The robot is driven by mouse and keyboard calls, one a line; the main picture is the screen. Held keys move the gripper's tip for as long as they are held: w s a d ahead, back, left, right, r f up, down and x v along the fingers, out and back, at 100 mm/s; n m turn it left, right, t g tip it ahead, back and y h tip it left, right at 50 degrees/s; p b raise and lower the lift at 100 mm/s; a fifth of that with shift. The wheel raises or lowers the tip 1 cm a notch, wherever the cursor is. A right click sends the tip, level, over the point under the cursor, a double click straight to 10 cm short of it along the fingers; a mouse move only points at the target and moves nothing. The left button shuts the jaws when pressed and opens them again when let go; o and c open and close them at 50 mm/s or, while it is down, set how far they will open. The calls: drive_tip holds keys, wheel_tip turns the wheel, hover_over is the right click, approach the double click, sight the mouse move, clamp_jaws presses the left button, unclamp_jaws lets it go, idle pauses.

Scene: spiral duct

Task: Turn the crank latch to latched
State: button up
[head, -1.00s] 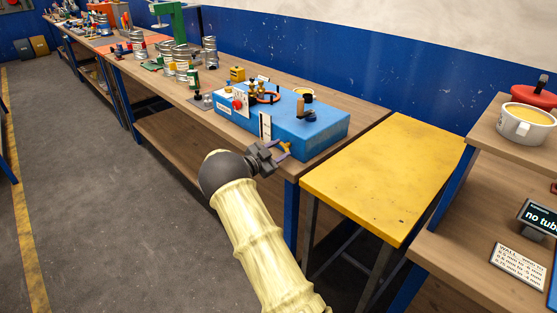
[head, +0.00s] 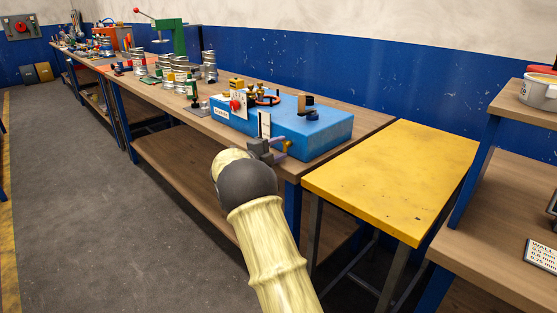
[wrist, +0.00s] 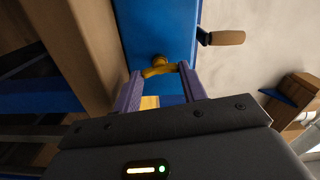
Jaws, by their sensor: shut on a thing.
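The blue box (head: 305,133) sits at the near right end of the wooden workbench. A small brass-yellow crank (wrist: 160,70), which I take to be the crank latch, sticks out from its near end face. My gripper (head: 282,150) is at that face, below the box's top edge. In the wrist view its purple fingers stand on either side of the crank, and my gripper (wrist: 159,74) is shut on it. In the head view only a bit of yellow (head: 288,145) shows by the fingers. Which way counts as latched cannot be told.
A yellow-topped table (head: 395,175) is close on the right. Grey floor (head: 130,240) is open on the left.

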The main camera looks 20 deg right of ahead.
drive_tip(key=shift+f+m+b, duration=0.1)
drive_tip(key=shift+m+b, duration=0.4)
drive_tip(key=shift+b, duration=0.05)
drive_tip(key=o, duration=1)
drive_tip(key=shift+a, duration=0.2)
drive_tip(key=v, duration=1.7)
drive_tip(key=shift+p, duration=0.4)
